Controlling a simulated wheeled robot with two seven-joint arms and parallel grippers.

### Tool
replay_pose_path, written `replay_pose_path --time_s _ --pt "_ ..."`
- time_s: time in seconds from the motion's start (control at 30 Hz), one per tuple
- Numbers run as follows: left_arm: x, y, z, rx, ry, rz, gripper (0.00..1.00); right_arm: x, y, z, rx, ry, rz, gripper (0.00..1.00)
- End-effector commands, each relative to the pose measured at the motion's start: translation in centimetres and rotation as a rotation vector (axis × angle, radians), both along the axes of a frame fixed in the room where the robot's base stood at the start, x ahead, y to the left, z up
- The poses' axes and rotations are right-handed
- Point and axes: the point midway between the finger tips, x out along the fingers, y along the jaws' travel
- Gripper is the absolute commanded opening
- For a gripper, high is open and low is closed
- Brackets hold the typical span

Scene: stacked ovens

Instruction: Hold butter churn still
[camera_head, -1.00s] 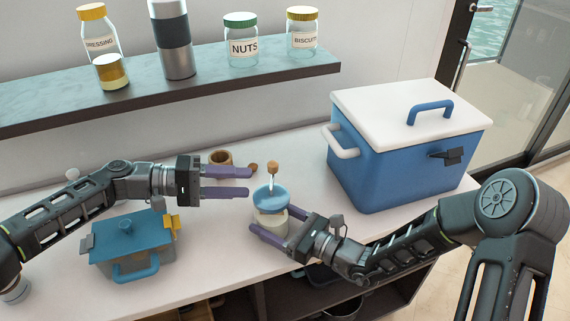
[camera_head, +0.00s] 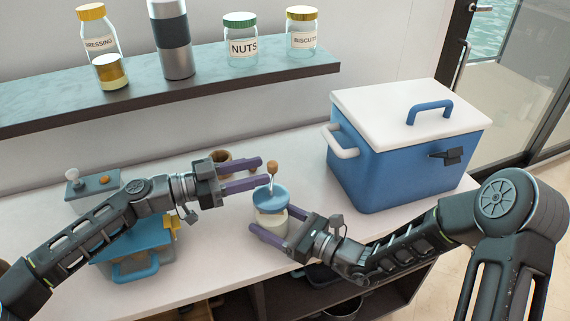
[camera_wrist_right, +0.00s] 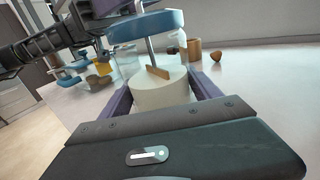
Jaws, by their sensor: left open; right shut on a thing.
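The butter churn (camera_head: 271,222) stands on the white counter, with a pale jar body, a blue lid and a crank handle with a wooden knob (camera_head: 272,167) on top. My right gripper (camera_head: 268,237) is shut on the churn's jar body, one purple finger on each side; the right wrist view shows the pale jar (camera_wrist_right: 160,88) between the fingers. My left gripper (camera_head: 258,173) is open and empty, its purple fingers just left of the crank handle, at about knob height. The left fingers appear apart from the knob; exact depth is hard to tell.
A blue cooler (camera_head: 400,170) with a white lid stands to the right. A wooden cup (camera_head: 222,158) stands behind the left gripper. A shelf (camera_head: 200,92) with several jars hangs above.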

Motion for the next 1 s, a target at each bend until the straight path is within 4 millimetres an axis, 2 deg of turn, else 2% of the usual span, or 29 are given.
replay_pose_path --time_s 0.27,0.7,1.0 --pt "0.3 -1.2 0.0 -0.001 0.002 -0.002 0.44 0.0 0.1 0.0 0.001 0.0 0.001 0.05" --pt "1.9 -6.8 0.0 0.0 0.003 -0.002 0.44 0.0 0.0 0.0 0.001 -0.001 0.001 0.05" --pt "2.1 -7.2 0.0 0.0 0.003 0.0 0.44 0.0 0.0 0.0 0.001 -0.001 0.0 0.05"
